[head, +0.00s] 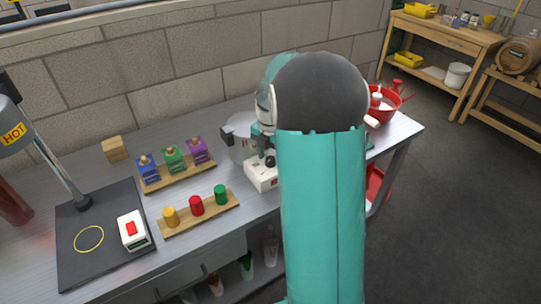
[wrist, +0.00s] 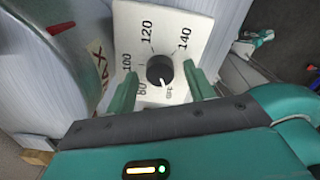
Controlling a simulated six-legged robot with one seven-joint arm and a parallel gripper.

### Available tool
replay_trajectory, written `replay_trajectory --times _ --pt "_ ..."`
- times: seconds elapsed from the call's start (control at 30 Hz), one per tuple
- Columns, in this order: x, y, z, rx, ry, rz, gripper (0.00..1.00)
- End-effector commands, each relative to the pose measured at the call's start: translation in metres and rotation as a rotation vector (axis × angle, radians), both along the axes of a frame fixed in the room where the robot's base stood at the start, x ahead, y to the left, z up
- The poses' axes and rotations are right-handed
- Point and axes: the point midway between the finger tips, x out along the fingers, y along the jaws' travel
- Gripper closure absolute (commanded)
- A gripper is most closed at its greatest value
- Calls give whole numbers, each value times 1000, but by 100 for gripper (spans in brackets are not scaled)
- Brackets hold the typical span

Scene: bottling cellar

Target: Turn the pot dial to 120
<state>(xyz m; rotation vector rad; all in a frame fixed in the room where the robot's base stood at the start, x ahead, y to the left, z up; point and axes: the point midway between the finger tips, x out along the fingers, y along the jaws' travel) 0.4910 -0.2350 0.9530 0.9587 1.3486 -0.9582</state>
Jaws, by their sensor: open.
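The pot dial (wrist: 160,70) is a round black knob on a white panel (wrist: 178,22), in the middle of the wrist view. The panel shows 80, 100, 120 and 140 around the knob. A pale mark on the knob points to the lower part of the panel, away from 120. My gripper (wrist: 159,72) is open, one teal finger on each side of the knob; I cannot tell whether they touch it. The metal pot (wrist: 60,75) curves along the left. In the head view the pot (head: 238,140) is partly hidden by my arm.
On the bench, a rack (head: 180,176) of blue, green and purple blocks and a board (head: 200,214) with yellow, red and green pegs stand left of the pot. A hot lamp (head: 15,130) stands farther left. A red bowl (head: 388,112) is right of my arm.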

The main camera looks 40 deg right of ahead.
Motion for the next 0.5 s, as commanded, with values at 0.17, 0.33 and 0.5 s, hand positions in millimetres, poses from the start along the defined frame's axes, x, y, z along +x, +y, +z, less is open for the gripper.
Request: replay_trajectory --times 0.17,0.33,0.5 --pt "0 0 0 0 0 0 76" --pt "0 0 1 -1 0 -1 92" --pt "0 0 1 -1 -1 -14 92"
